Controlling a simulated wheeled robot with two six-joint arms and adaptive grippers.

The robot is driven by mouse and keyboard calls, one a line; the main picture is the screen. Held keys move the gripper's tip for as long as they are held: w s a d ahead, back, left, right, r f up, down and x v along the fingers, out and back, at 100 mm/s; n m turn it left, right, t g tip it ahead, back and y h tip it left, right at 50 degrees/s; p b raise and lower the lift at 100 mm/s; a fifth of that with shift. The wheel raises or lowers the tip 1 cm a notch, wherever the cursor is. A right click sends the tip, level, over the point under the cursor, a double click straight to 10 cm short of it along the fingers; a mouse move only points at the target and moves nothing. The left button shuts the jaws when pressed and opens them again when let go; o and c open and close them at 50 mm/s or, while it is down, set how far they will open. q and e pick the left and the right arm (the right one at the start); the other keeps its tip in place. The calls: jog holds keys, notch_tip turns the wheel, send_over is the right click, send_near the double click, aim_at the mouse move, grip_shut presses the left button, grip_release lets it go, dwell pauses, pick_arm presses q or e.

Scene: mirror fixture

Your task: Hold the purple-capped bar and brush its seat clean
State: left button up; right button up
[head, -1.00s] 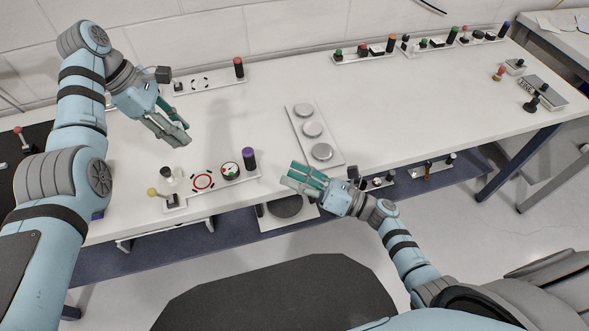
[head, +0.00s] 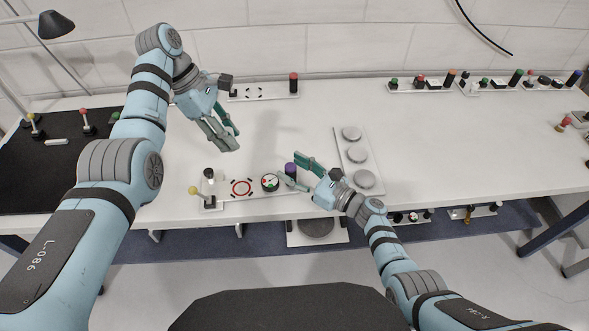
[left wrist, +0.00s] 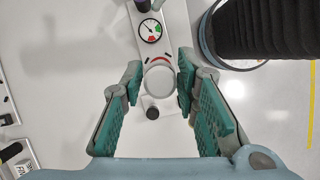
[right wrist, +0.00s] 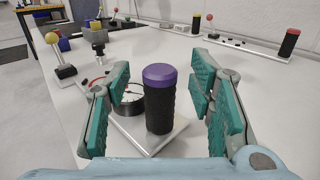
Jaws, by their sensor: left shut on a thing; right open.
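The purple-capped black bar (head: 290,171) stands upright on the end of the pale fixture plate (head: 221,204). In the right wrist view the bar (right wrist: 160,100) is between my right gripper's (right wrist: 160,95) open fingers, with gaps on both sides. In the head view my right gripper (head: 289,172) has its fingertips at the bar. A red ring mark (head: 242,187) and a dial gauge (head: 270,182) are on the same plate. My left gripper (head: 229,142) is above and behind the plate, shut on a round pale disc (left wrist: 159,81), which shows between its fingertips. I cannot see a brush clearly.
A yellow-knobbed lever (head: 194,190) and a black-topped knob (head: 209,173) stand at the plate's left end. A tray (head: 352,147) with silver discs lies right of my right gripper. Another plate (head: 264,96) with a red-capped bar is behind. The table's middle right is clear.

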grip_shut()
dwell(1.0)
